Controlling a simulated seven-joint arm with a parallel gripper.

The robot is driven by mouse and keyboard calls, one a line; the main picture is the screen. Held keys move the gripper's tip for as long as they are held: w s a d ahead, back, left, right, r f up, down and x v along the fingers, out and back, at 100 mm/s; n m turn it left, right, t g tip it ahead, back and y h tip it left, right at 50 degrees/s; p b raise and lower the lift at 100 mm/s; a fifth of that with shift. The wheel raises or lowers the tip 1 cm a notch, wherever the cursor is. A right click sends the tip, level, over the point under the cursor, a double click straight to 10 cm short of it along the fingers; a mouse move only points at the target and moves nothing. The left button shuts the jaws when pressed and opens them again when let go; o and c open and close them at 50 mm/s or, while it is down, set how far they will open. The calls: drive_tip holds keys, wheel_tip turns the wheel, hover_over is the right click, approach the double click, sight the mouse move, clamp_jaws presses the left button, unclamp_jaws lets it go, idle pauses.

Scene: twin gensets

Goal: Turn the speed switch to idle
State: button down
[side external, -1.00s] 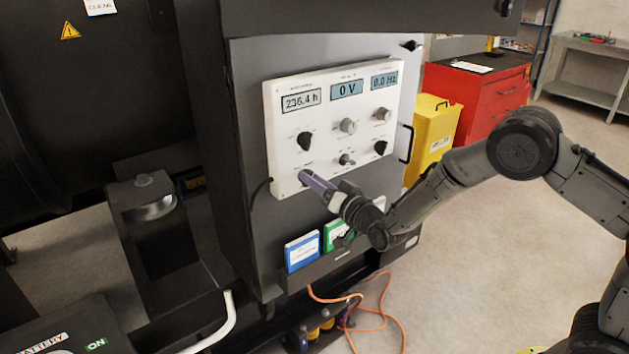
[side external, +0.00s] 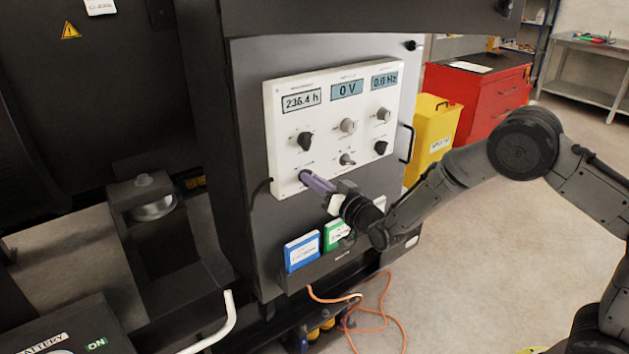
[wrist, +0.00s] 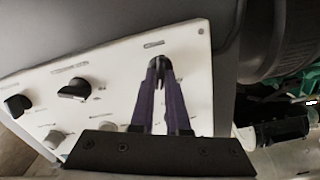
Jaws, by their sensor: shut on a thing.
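The white control panel (side external: 318,160) stands upright on the dark cabinet. My gripper (side external: 304,177), with purple fingers, reaches the panel's lower left corner and covers the control there. In the wrist view my gripper (wrist: 159,67) is shut on a small dark knob, taken to be the speed switch (wrist: 158,76), which shows only slightly between the fingertips. A label (wrist: 153,45) lies just beyond it. Its lettering is too small to read, so the switch's position cannot be told.
Displays line the panel's top. Blue (side external: 302,251) and green boxes sit in a rack below. An orange cable (side external: 375,318) hangs lower down.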

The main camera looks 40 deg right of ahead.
drive_tip(key=shift+a+n, duration=0.2)
drive_tip(key=shift+n, duration=4.7)
drive_tip(key=c, duration=0.9)
unclamp_jaws()
drive_tip(key=s, duration=1.4)
